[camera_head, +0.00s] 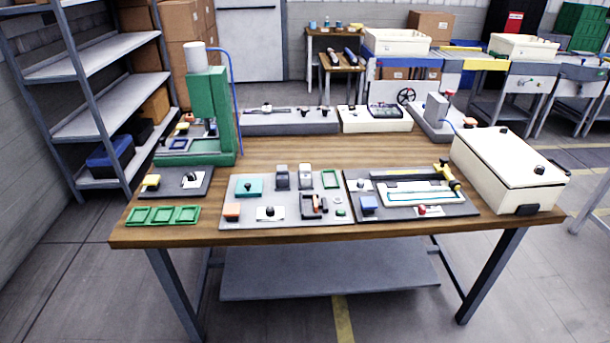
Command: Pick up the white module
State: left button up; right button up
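A white-topped upright block (306,176), which looks like the white module, stands near the top middle of the light board (241,210) on the wooden table. A similar darker grey block (282,178) stands just left of it. Neither of my grippers is in view. Nothing is seen touching the white-topped block.
The same board holds a teal block (249,187), an orange block (232,210) and a dark bracket (313,206). A dark board (408,207) with a yellow-handled tool lies right of it.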

aim_at(305, 177)
jog(key=i+j+u, duration=0.25)
jog(key=j+u, duration=0.15)
jog(key=i+j+u, duration=0.25)
jog(key=u, duration=0.15)
jog(key=i+j+u, duration=0.15)
jog(key=i+u, duration=0.3)
jog(key=i+j+z, duration=0.45)
